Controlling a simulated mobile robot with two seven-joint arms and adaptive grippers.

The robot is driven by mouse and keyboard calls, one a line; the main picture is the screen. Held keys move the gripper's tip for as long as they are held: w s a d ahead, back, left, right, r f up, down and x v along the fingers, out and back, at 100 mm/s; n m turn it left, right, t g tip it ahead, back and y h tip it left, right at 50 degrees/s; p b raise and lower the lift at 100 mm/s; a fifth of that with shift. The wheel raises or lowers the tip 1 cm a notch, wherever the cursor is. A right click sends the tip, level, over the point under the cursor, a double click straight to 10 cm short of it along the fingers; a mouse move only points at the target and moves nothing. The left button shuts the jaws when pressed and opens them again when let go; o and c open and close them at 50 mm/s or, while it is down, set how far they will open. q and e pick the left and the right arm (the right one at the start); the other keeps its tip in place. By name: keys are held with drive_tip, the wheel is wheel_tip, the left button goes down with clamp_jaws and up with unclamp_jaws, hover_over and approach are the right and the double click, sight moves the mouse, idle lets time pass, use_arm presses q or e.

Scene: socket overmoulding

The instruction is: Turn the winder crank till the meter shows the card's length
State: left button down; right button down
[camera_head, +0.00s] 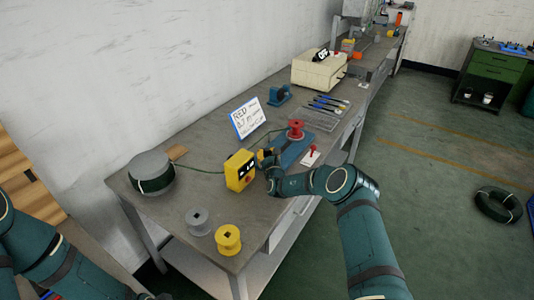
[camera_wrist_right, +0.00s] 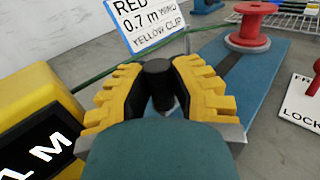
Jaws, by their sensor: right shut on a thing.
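The blue winder (camera_head: 290,152) with a red spool (camera_head: 296,131) stands on the bench. My right gripper (camera_head: 269,163) is at its near left end. In the right wrist view its yellow fingers are shut on the black crank knob (camera_wrist_right: 158,72). The yellow meter (camera_head: 240,170) stands just left of the gripper; its display (camera_wrist_right: 38,145) is cut off in the wrist view, so I cannot read the value. My left gripper is out of view.
A dark green wire runs from the supply coil (camera_head: 152,172) to the meter. A white lock plate (camera_head: 311,157) with a red lever sits right of the winder. A wire tray (camera_head: 315,119) lies behind.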

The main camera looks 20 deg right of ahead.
drive_tip(key=c, duration=0.8)
unclamp_jaws()
drive_tip(key=shift+c, duration=0.2)
drive_tip(key=shift+s, duration=0.1)
drive_tip(key=s, duration=0.4)
drive_tip(key=s+a, duration=0.1)
drive_tip(key=s, duration=0.6)
drive_tip(key=shift+s+a, duration=0.15)
drive_tip(key=shift+s, duration=0.25)
